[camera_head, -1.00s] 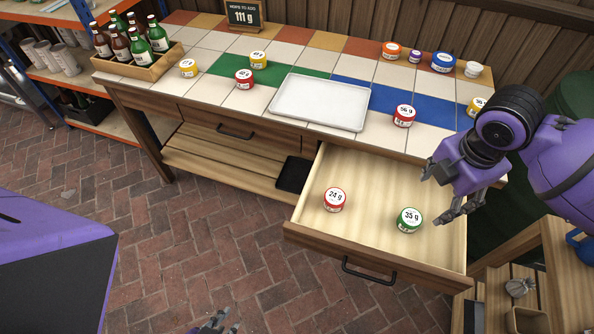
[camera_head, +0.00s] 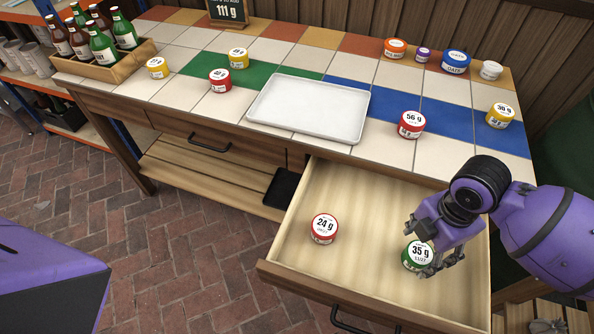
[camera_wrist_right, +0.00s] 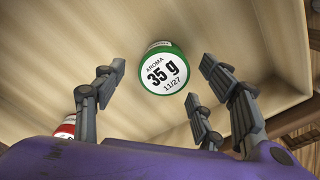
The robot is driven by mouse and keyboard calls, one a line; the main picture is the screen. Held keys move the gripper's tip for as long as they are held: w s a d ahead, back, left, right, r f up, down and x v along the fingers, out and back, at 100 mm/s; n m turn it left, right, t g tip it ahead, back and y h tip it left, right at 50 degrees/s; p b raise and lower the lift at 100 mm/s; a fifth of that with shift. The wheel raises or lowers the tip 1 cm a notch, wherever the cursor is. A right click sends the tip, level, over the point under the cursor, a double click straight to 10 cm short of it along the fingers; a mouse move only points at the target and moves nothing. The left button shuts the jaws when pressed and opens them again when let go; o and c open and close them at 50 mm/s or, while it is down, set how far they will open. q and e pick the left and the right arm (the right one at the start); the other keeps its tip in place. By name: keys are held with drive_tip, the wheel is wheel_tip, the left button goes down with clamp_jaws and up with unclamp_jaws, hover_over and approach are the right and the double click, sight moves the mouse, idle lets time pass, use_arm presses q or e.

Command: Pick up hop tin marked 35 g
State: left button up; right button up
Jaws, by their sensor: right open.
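The hop tin marked 35 g (camera_head: 416,254) is green with a white lid label. It stands in the open drawer (camera_head: 360,200), toward the right. In the right wrist view the tin (camera_wrist_right: 163,68) shows ahead, between and beyond the spread fingers. My right gripper (camera_head: 436,262) is open at the tin's right side, its fingers partly covering that side in the head view. Whether the fingers touch it I cannot tell. In the right wrist view the fingers (camera_wrist_right: 165,105) hold nothing. My left gripper is not in view.
A red 24 g tin (camera_head: 324,229) stands left in the drawer, with bare wood between. On the tiled top are a white tray (camera_head: 308,107), a red 56 g tin (camera_head: 411,125), a yellow tin (camera_head: 500,116), a bottle crate (camera_head: 112,69) and a 111 g sign (camera_head: 229,12).

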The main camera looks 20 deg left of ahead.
sight(420, 251)
wheel_tip(420, 251, down, 4)
drive_tip(key=shift+s+r, duration=0.1)
drive_tip(key=shift+r, duration=0.15)
drive_tip(key=c, duration=1.2)
